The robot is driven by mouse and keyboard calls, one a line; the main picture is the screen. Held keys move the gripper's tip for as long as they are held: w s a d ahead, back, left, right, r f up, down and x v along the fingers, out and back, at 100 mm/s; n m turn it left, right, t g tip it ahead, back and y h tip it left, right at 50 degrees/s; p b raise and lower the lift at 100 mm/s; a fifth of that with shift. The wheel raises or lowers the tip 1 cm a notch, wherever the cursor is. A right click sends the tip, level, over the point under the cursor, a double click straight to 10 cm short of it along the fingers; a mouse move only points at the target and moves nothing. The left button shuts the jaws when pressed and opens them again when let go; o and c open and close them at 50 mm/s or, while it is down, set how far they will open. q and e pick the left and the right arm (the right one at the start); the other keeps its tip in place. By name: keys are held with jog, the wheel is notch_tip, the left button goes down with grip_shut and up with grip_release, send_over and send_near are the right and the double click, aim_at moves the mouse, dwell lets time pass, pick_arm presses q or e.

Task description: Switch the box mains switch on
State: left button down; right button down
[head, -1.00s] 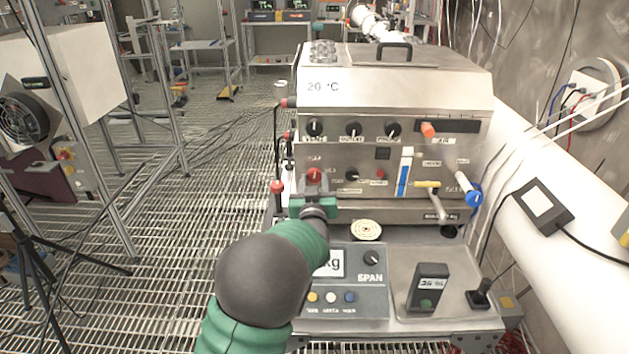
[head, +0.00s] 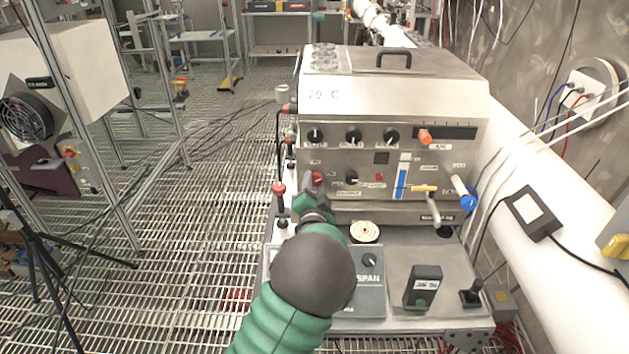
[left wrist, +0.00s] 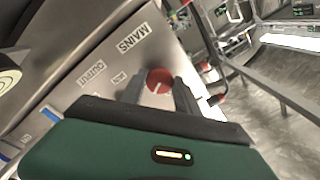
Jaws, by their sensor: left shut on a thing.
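The box (head: 345,207) is a steel unit with a panel of knobs and labels. Its mains switch is a round red knob (head: 317,178) low at the panel's left side. In the left wrist view the red knob (left wrist: 159,80) has a white line on it and sits between the two fingers, near a tilted "MAINS" label. My left gripper (head: 312,190) is shut on this knob and appears rolled to one side. In the left wrist view, my left gripper's fingers (left wrist: 160,92) flank the knob. My right gripper is out of view.
Black knobs (head: 353,136), an orange knob (head: 425,137), a yellow-handled lever (head: 425,188) and a blue-ended handle (head: 465,193) share the panel. A scale (head: 371,290) and a dark handheld device (head: 423,286) are in front. A white pipe (head: 560,200) runs along the right.

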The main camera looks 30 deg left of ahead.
pick_arm(q)
jog(key=m+p, duration=0.2)
jog(key=m, duration=0.3)
jog(key=shift+d, duration=0.1)
jog(key=shift+f+m+p, duration=0.15)
jog(key=shift+m+p, duration=0.2)
jog(key=shift+m, duration=0.15)
jog(key=shift+f+m, duration=0.1)
jog(key=shift+m, duration=0.2)
jog(key=c, duration=1.2)
grip_release()
jog(key=o, duration=0.3)
jog(key=shift+w, duration=0.1)
jog(key=shift+d+r, duration=0.1)
jog(key=shift+r, duration=0.1)
